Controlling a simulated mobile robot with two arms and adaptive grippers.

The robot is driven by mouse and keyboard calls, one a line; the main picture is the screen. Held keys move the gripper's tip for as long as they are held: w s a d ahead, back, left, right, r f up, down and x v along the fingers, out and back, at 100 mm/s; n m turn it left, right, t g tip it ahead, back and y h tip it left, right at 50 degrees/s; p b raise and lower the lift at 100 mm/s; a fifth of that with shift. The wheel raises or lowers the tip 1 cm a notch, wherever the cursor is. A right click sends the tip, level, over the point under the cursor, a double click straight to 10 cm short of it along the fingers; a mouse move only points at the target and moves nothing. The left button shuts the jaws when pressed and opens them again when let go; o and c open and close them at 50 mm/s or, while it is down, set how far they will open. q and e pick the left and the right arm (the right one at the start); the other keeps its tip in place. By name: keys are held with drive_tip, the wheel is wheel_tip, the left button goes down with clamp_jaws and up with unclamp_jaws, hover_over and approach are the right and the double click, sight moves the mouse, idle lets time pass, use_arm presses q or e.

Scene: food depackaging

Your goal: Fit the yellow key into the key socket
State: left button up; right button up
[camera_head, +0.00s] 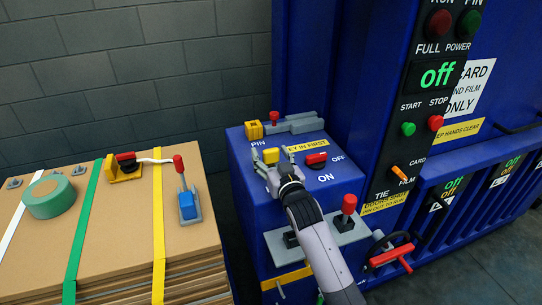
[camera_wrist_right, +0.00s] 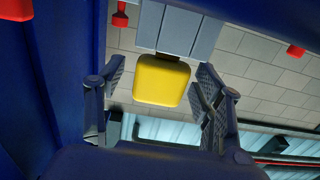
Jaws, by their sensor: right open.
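A yellow block that looks like the key (camera_head: 271,155) stands on top of the blue control box, left of the "KEY IN FIRST" label. It also shows in the right wrist view (camera_wrist_right: 162,80). My right gripper (camera_head: 272,159) is open, with its fingers on either side of the key. In the wrist view, gaps show between the key and both fingers (camera_wrist_right: 161,78). The key socket cannot be made out; the key and gripper cover that spot, so I cannot tell how deep the key sits. My left gripper is not in view.
A grey pin bolt (camera_head: 295,124) with a yellow block (camera_head: 254,130) lies behind the key. A red switch (camera_head: 316,159) is close on the right. A red-knobbed lever (camera_head: 348,205) stands in front. Strapped cardboard (camera_head: 125,225) is at the left.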

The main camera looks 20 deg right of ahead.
drive_tip(key=shift+s, duration=0.25)
drive_tip(key=s, duration=1.1)
drive_tip(key=shift+s+d, duration=0.2)
drive_tip(key=shift+s, duration=0.1)
